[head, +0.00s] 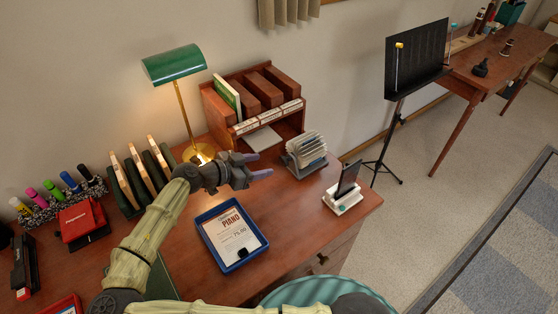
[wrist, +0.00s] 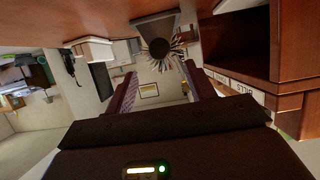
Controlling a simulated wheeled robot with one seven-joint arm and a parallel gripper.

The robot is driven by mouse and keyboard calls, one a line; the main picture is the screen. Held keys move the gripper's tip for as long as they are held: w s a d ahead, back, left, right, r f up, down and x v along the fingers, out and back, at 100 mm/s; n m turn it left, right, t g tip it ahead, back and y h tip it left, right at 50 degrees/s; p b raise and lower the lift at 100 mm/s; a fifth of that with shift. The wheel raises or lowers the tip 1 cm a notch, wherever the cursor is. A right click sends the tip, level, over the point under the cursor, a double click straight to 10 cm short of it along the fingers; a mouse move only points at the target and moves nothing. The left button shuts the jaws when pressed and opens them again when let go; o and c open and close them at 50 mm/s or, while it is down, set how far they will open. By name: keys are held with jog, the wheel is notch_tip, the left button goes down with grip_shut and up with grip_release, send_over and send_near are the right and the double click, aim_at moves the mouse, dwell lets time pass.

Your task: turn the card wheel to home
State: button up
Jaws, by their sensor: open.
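The card wheel (head: 307,150) is a rotary file of pale cards on a grey stand, at the back right of the desk. In the wrist view the card wheel (wrist: 182,52) appears upside down, its cards fanned around a dark round hub, beyond the fingers. My gripper (head: 262,165) is open and empty, just left of the card wheel and pointing towards it, with a gap between. In the wrist view my gripper (wrist: 161,88) has its two dark red fingers spread. I cannot read any marking on the wheel.
A brown sorter (head: 222,110) with labelled slots stands behind. A green-shaded lamp (head: 175,64) is left of it. A white stand with a dark panel (head: 345,190) is right of the wheel, near the desk edge. A blue tray (head: 203,222) with a piano card lies in front.

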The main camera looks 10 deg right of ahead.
aim_at(281, 160)
jog(key=x, duration=0.8)
jog(key=shift+w+f, duration=0.1)
jog(key=shift+w, duration=0.05)
jog(key=c, duration=0.9)
